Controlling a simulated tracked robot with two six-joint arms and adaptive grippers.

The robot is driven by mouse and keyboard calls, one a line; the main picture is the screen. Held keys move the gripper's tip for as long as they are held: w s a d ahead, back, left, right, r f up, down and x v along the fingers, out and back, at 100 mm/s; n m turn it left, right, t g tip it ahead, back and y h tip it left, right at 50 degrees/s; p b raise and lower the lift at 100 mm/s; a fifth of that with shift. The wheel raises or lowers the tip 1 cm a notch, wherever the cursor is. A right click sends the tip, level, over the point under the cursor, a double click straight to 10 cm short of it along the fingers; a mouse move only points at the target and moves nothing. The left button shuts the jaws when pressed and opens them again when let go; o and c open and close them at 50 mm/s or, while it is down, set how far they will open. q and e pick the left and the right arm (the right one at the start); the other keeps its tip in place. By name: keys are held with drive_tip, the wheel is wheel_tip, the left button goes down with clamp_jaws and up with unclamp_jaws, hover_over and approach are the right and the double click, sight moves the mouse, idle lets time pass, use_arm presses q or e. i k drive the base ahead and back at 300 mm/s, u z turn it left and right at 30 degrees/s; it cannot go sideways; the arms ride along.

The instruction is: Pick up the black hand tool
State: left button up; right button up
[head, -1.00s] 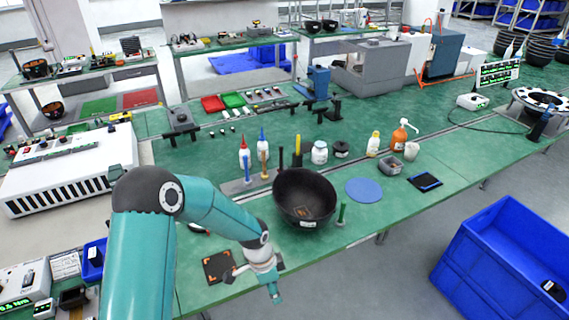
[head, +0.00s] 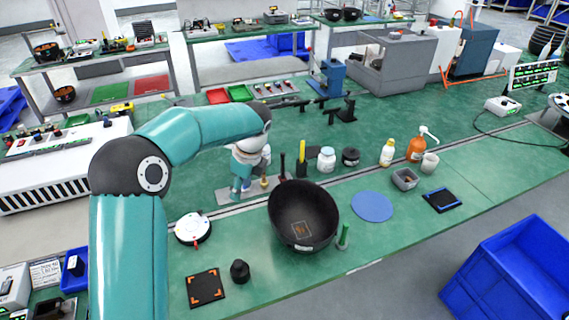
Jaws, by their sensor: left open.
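A thin black hand tool (head: 282,166) stands upright behind the left rim of the large black bowl (head: 302,210); its lower part is hidden by the bowl. My left gripper (head: 238,192) is open and points down over the grey strip on the green bench, a little left of the black tool and apart from it. A tool with an orange-brown handle (head: 264,182) shows just right of the gripper, partly covered by it. My right gripper is out of view.
A yellow-handled tool (head: 301,155), a white jar (head: 326,160) and a black jar (head: 350,157) stand right of the black tool. A green upright tool (head: 343,236) is beside the bowl. A round white device (head: 192,228) and a black knob (head: 239,271) lie in front.

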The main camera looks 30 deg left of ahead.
sight(282, 178)
drive_tip(key=i, duration=1)
drive_tip(key=z, duration=0.05)
